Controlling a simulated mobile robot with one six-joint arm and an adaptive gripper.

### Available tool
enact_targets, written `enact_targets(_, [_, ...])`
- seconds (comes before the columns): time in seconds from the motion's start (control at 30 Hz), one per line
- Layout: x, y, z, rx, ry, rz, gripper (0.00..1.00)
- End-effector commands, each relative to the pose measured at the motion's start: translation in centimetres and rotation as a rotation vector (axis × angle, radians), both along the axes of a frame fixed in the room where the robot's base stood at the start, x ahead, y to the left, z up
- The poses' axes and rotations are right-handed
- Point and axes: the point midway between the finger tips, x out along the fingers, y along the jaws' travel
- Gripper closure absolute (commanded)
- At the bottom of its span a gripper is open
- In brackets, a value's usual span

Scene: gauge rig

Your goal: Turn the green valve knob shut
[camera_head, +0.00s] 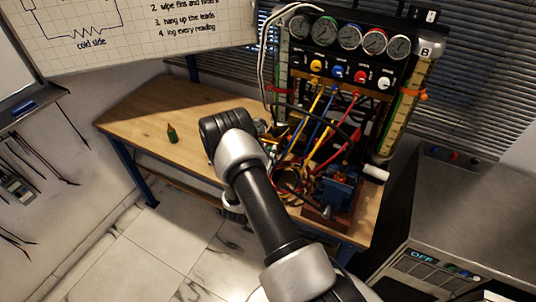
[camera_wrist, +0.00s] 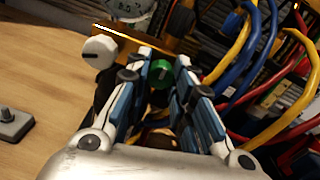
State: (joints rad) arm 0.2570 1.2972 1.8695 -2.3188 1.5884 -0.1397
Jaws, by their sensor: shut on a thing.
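The green valve knob (camera_wrist: 161,74) shows in the wrist view, round with a pale line across its face. My gripper (camera_wrist: 165,66) has its blue-padded fingers on both sides of this knob and is shut on it. A white knob (camera_wrist: 99,51) with a dark mark stands just left of the fingers. In the head view my own arm and wrist hide the green knob and the fingertips.
Yellow, blue and red cables (camera_wrist: 238,62) run close to the right finger. A gauge (camera_wrist: 128,8) is above. The rig with gauges (camera_head: 349,36) stands at the back of the wooden table (camera_head: 150,105). A blue vise (camera_head: 338,188) stands front right.

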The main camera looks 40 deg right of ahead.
Motion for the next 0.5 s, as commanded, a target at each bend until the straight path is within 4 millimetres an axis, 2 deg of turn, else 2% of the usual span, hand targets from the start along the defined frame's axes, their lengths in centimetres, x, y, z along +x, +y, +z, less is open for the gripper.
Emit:
enact_targets(0.27, [-0.03, 0.0, -0.12, 0.019, -0.033, -0.001, 1.0])
enact_targets(0.5, [0.03, 0.0, -0.21, 0.083, -0.156, -0.001, 1.0])
